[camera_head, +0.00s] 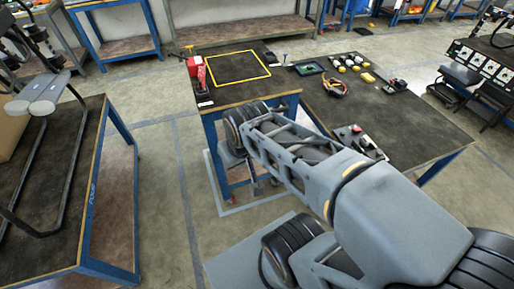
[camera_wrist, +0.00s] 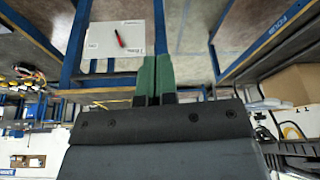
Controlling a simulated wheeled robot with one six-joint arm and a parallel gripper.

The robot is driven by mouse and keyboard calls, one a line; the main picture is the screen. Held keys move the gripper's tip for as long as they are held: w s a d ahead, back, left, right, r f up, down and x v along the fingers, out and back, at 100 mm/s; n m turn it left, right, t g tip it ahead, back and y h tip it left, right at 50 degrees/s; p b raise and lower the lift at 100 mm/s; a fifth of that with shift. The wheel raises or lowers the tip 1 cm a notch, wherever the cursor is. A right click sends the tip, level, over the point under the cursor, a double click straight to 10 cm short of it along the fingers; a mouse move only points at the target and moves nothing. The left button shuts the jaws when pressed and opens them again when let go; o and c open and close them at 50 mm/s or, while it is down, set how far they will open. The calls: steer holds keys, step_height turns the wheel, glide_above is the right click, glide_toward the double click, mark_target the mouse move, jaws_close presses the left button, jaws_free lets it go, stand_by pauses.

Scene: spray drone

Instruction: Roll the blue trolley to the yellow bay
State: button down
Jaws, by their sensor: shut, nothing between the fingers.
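A blue-framed unit (camera_head: 211,133) with a dark top stands at the centre of the head view, over a pale outline on the floor. It may be the blue trolley; my arm hides part of it, and I cannot tell where it ends and the bench beside it begins. A yellow square outline (camera_head: 238,84) is marked on the dark top. I see no yellow bay on the floor. My gripper (camera_wrist: 153,80) has green fingers that are shut and empty. In the wrist view they point toward a blue frame (camera_wrist: 75,45), apparently without holding it.
A blue-legged bench (camera_head: 112,200) stands at the left. A dark bench top (camera_head: 420,120) with small tools extends right. A pale panel (camera_wrist: 115,40) with a red item lies beyond my fingers. Open floor (camera_head: 165,170) runs between the left bench and the central unit.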

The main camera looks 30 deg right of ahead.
stand_by(0.3)
